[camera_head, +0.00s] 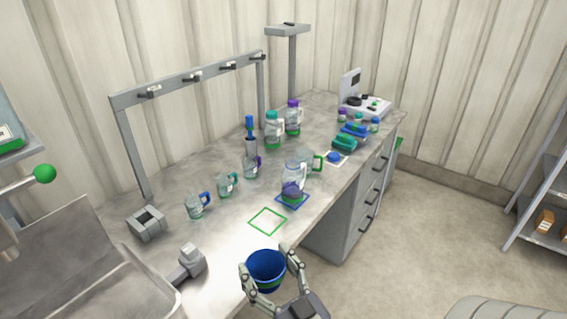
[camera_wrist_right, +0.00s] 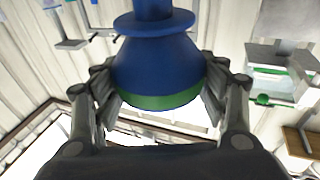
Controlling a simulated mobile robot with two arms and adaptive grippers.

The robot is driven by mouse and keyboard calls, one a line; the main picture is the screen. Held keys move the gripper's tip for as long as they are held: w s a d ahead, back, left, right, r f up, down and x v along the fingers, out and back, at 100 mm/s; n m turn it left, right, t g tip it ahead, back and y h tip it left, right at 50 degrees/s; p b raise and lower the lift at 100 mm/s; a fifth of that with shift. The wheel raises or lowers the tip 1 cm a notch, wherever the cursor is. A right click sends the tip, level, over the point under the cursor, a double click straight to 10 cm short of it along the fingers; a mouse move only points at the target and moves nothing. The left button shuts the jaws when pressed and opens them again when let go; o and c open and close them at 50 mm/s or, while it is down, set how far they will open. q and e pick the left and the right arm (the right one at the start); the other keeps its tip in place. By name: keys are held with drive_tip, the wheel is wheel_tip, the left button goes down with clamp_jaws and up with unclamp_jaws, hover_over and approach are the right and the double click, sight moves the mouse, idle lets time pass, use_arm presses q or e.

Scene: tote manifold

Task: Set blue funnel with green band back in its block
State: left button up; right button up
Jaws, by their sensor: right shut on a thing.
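The blue funnel (camera_head: 266,268) with a green band is between the fingers of my right gripper (camera_head: 270,285), off the near edge of the workbench. In the right wrist view the funnel (camera_wrist_right: 155,65) fills the middle, and the fingers of my right gripper (camera_wrist_right: 160,105) press on both sides of its wide, green-banded part. In the head view its wide mouth faces up. The grey block (camera_head: 147,223) with a square opening sits on the bench at the left. No funnel shows in the block. My left gripper is not in view.
A grey fitting (camera_head: 188,262) lies near the bench's front edge, between the block and the funnel. A green square outline (camera_head: 267,221) on the bench is empty. Several jugs and bottles stand farther back, including a clear jug (camera_head: 294,180) on a blue outline.

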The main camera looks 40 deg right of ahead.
drive_tip(key=w+d+r+m+g+h, duration=0.1)
drive_tip(key=w+d+r+h, duration=0.3)
drive_tip(key=w+d, duration=0.4)
drive_tip(key=w+d+r+m+g+h, duration=0.1)
drive_tip(key=w+d+r+m+h, duration=0.2)
drive_tip(key=w+d, duration=0.4)
drive_tip(key=d+r+h, duration=0.1)
drive_tip(key=d, duration=0.7)
drive_tip(key=shift+w+r+m, duration=0.25)
drive_tip(key=shift+w+m, duration=0.15)
drive_tip(key=shift+a+f, duration=0.1)
drive_tip(key=shift+a, duration=0.05)
drive_tip(key=n+t+y, duration=0.2)
drive_tip(key=n+y, duration=0.2)
drive_tip(key=y, duration=0.3)
approach(268, 251)
drive_tip(key=w, duration=0.3)
drive_tip(key=w+r, duration=0.1)
drive_tip(key=w, duration=0.5)
drive_tip(key=shift+d+r, duration=0.3)
drive_tip(key=shift+d, duration=0.1)
drive_tip(key=shift+n+y, duration=0.6)
drive_tip(key=shift+y, duration=0.2)
drive_tip(key=s+a, duration=0.1)
drive_tip(key=s, duration=0.1)
drive_tip(key=s+a, duration=0.4)
drive_tip(key=shift+r, duration=0.4)
drive_tip(key=shift+d, duration=0.1)
